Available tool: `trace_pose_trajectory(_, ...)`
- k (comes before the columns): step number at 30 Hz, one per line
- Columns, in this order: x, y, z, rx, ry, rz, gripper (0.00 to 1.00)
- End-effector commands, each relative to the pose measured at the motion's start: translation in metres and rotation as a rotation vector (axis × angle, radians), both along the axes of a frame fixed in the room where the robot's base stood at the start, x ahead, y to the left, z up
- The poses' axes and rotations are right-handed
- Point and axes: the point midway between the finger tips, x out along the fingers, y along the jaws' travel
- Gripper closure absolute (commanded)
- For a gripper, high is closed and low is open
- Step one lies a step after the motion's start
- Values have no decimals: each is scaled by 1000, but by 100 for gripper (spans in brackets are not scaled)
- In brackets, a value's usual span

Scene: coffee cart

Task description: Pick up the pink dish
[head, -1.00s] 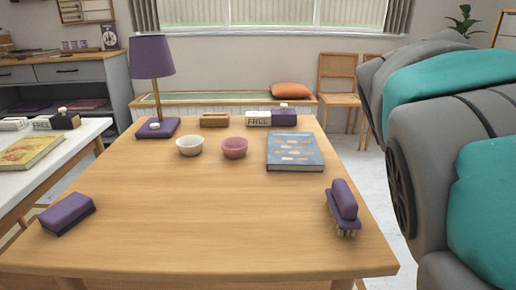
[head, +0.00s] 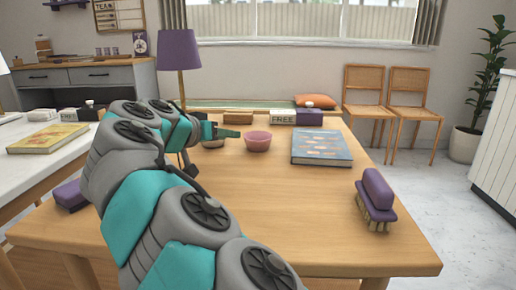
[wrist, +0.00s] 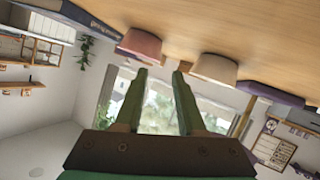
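The pink dish (head: 257,142) stands upright on the wooden table, left of the blue book. In the wrist view, which is upside down, the pink dish (wrist: 139,44) is at the upper left, beyond the left fingertip. A white dish (head: 212,144) stands left of it, partly hidden by my gripper (head: 226,133). The white dish also shows in the wrist view (wrist: 215,68), to the right. In the wrist view my gripper (wrist: 161,72) is open, with nothing between its fingers. In the head view it is just left of the pink dish; I cannot tell whether they touch.
A blue book (head: 321,148) lies right of the pink dish. A purple brush (head: 376,198) is near the table's right edge. A purple lamp (head: 179,52) and a FREE block (head: 283,117) are at the back. The front middle of the table (head: 300,220) is clear.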

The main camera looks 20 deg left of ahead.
Motion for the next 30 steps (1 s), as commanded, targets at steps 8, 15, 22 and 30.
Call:
trace_pose_trajectory(8,24,-4,-9,1,2,1,61)
trace_pose_trajectory(15,44,-8,-13,1,1,0,61)
trace_pose_trajectory(22,70,-14,-23,0,3,-3,61)
trace_pose_trajectory(30,72,-15,-23,0,1,-1,65)
